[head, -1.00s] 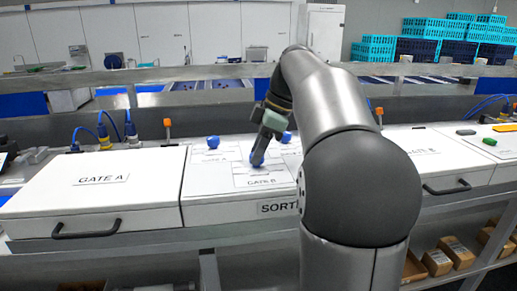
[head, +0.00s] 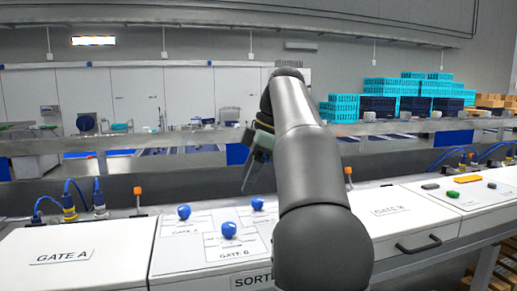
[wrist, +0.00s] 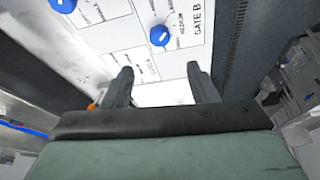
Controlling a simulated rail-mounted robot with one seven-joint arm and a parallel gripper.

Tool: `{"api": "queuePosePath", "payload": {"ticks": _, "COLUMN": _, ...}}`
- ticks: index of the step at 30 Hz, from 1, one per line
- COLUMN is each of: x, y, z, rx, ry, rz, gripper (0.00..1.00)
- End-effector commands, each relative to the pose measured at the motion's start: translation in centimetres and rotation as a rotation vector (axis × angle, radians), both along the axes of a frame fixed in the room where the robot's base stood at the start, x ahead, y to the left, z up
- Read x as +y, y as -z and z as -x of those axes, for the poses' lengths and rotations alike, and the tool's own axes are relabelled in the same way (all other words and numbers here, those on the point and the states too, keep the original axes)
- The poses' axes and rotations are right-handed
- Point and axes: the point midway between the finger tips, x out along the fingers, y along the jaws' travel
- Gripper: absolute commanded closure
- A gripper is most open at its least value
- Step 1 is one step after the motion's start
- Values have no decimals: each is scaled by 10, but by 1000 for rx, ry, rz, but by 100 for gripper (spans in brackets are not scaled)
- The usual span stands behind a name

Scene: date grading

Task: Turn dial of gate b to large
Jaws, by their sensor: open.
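The gate B dial is a blue knob (head: 229,230) on the white sorting panel, above the printed GATE B label. It also shows in the wrist view (wrist: 159,35), beside the words MEDIUM and GATE B. Its pointer setting is too small to read for certain. My gripper (head: 246,188) hangs above the panel, apart from the dial. In the wrist view my gripper (wrist: 160,78) has its two fingers spread, with nothing between them. The dial lies beyond the fingertips, roughly in line with the gap.
Two more blue dials, gate A's (head: 184,211) and one behind (head: 257,204), are close by on the panel. The GATE A box lid (head: 60,258) is at left; another handled lid (head: 395,215) is at right. A metal rail (head: 200,172) runs behind.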

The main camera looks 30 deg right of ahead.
Motion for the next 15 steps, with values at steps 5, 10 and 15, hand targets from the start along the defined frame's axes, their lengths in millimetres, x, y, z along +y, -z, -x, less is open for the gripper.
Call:
{"api": "queuePosePath", "payload": {"ticks": 5, "x": -13, "y": -42, "z": 7, "rx": 0, "ry": 1, "rz": 0, "gripper": 47}}
{"api": "queuePosePath", "payload": {"ticks": 10, "x": -18, "y": -54, "z": 10, "rx": 0, "ry": 1, "rz": 0, "gripper": 47}}
{"api": "queuePosePath", "payload": {"ticks": 15, "x": -20, "y": -56, "z": 11, "rx": 0, "ry": 0, "rz": 0, "gripper": 47}}
